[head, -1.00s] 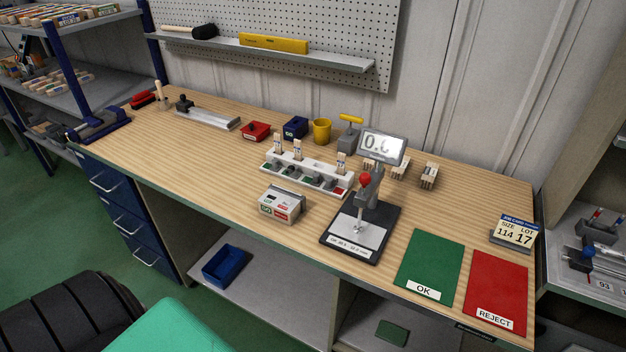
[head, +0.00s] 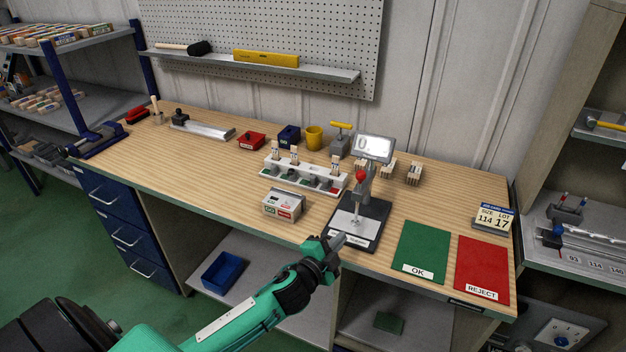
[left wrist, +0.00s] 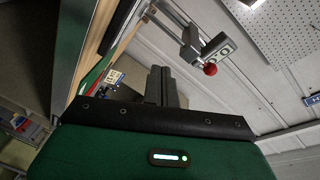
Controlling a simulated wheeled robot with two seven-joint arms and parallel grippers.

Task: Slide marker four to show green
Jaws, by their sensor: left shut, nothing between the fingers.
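The white rack (head: 262,180) stands mid-bench with several sticks upright in it and a row of grey slide markers along its front. The marker slot at its right end (head: 333,190) shows red; green patches show farther left. The small marks are hard to read. My left gripper (head: 337,240) is at the bench's front edge, in front of the gauge stand and well short of the rack. It is shut and empty; its closed fingers (left wrist: 161,84) also show in the left wrist view. My right gripper is out of view.
The gauge stand (head: 372,225) with a red knob stands right of the rack. A white box (head: 284,205) is in front of the rack. A green OK mat (head: 421,250) and a red REJECT mat (head: 482,265) lie right. Bench left of the rack is mostly clear.

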